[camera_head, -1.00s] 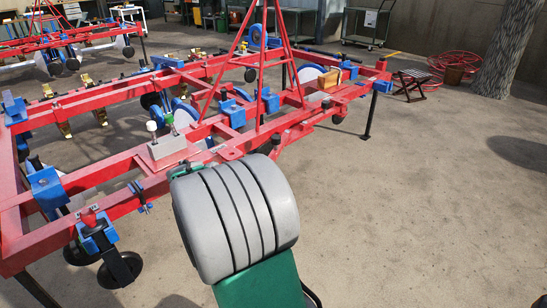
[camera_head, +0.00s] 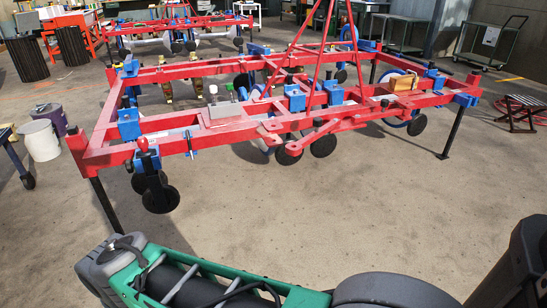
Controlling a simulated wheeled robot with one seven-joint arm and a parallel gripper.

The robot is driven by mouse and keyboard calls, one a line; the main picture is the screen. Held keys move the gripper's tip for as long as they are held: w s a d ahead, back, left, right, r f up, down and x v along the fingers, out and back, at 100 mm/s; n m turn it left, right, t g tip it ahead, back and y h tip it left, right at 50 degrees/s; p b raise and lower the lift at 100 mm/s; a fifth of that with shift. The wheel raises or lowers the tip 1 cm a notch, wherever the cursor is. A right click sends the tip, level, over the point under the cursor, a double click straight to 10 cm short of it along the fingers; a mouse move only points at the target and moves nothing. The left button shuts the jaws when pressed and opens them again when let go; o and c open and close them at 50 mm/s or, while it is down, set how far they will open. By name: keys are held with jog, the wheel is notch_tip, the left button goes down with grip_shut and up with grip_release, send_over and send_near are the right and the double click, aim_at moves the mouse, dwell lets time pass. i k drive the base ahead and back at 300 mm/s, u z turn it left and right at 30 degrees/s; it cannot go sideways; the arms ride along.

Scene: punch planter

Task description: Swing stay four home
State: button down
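The red planter frame (camera_head: 100,157) stands on black legs across the middle of the head view. Blue clamps (camera_head: 129,124) sit along its beams. A grey block (camera_head: 225,117) on the front beam carries a white-knobbed lever (camera_head: 213,91) and a green-knobbed lever (camera_head: 231,96), both roughly upright. A red knob (camera_head: 143,146) stands at the front left above black discs (camera_head: 160,199). I cannot tell which part is stay four. My green and grey arm links cross the bottom of the view, apart from the frame in the picture. My gripper does not show.
A white bucket (camera_head: 41,140) stands left of the frame, with a dark ribbed bin (camera_head: 27,59) behind. A folding stool (camera_head: 522,112) and a cart (camera_head: 491,42) are at the right. A second red frame (camera_head: 175,24) is at the back. Concrete floor (camera_head: 300,220) in front is clear.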

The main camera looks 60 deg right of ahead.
aim_at(293, 149)
jog(key=z, duration=0.35)
jog(key=i, duration=0.8)
jog(key=z, duration=0.7)
